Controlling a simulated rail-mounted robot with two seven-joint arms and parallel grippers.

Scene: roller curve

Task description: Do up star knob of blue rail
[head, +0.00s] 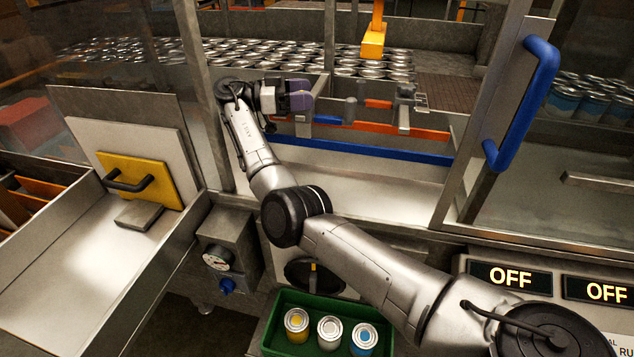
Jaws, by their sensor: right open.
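The blue rail (365,151) runs across the opening in the guard, in front of and below an orange rail (425,133). My right arm reaches in from the lower right, and its open right gripper (303,95) is above the left part of the blue rail, near the left bracket. Its fingers are small and partly hidden by its own body. I cannot make out a star knob on the blue rail; the gripper and wrist cover part of that area. A small blue piece (328,119) shows just right of the gripper. My left gripper is not in view.
A metal bracket (404,105) stands at the right of the rails. Many cans (250,50) fill the conveyor behind. The guard door with a blue handle (527,100) stands open at right. A green tray (275,340) holds three cans. A blue knob (227,286) sits below a gauge.

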